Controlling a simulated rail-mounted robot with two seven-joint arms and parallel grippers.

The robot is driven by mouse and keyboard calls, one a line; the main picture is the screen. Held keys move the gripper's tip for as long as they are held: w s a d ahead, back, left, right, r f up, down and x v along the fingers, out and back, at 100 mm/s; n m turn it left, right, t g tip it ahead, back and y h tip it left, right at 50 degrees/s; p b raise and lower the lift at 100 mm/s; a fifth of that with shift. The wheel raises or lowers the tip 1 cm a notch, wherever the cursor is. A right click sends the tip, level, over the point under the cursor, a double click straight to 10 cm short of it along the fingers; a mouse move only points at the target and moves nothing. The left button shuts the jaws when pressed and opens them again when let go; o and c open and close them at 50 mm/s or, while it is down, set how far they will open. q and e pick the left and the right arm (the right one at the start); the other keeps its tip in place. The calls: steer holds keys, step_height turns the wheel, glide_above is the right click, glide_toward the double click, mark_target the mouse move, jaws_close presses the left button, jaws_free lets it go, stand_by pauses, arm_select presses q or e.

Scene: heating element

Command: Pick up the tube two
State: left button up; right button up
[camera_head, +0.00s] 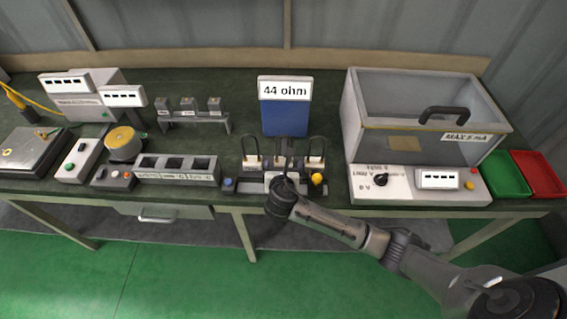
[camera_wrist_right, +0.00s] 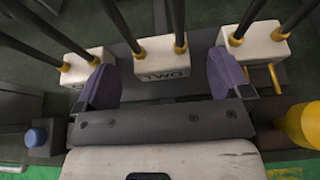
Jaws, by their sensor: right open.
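Tube two, a white block lettered TWO (camera_wrist_right: 163,70) with two dark rods in brass collars, stands upright in the middle of a row in the right wrist view. My right gripper (camera_wrist_right: 164,86) is open, with one purple-padded finger on each side of the block. Gaps show between the pads and the block, so it is not gripped. In the head view my right gripper (camera_head: 287,168) is over the middle of the row and largely hides tube two. My left gripper is not in view.
Similar tubes stand close by on the left (camera_head: 251,163) and right (camera_head: 315,163). A yellow knob (camera_head: 317,179) and blue knob (camera_head: 228,184) flank the row. Behind is a blue stand with a 44 ohm sign (camera_head: 285,90). A large grey open box (camera_head: 405,115) stands right.

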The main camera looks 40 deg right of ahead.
mark_target(284, 161)
steer(key=shift+b+x, duration=0.65)
steer(key=shift+x, duration=1.5)
steer(key=shift+c, duration=0.2)
steer(key=c, duration=1.1)
